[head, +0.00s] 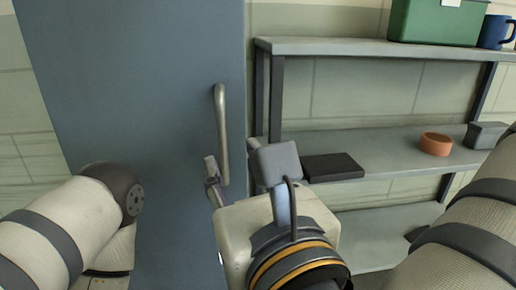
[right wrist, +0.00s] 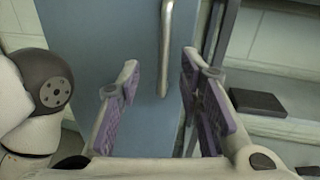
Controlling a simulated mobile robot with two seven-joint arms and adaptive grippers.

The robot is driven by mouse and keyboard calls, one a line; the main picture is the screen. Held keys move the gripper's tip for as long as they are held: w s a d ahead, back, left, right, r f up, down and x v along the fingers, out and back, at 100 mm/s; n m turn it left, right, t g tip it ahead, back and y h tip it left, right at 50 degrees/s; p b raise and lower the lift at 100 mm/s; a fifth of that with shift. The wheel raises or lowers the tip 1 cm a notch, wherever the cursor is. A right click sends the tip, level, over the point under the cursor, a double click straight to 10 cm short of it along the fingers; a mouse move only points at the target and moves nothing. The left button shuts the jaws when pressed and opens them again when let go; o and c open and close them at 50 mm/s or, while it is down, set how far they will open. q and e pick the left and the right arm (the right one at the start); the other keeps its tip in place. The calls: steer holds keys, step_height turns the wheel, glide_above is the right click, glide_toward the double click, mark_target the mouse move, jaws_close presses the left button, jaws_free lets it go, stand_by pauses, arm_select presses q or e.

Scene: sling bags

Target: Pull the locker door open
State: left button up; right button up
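The locker door (head: 130,110) is a tall, flat blue-grey panel, and it looks shut. Its handle (head: 222,130) is a vertical metal bar near the door's right edge. My right gripper (head: 243,165) is open and empty, near the lower end of the handle. In the right wrist view the handle (right wrist: 167,45) shows between the two spread fingers (right wrist: 160,65), whose inner pads are purple. I cannot tell how far the bar reaches in between them; no finger is seen closed on it. My left arm is at the left in the head view; its gripper is not seen.
A grey shelf unit (head: 370,47) stands right of the locker. It carries a green box (head: 437,22), a blue mug (head: 495,32), an orange round item (head: 435,144), a dark flat box (head: 333,167) and a grey box (head: 485,135). A pale tiled wall is behind.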

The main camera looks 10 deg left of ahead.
mark_target(222, 126)
steer(key=shift+m, duration=0.4)
steer(key=x, duration=0.8)
steer(key=r+b+x, duration=0.1)
steer(key=x, duration=0.3)
steer(key=shift+w+d, duration=0.15)
steer(key=shift+d, duration=0.15)
jaws_close()
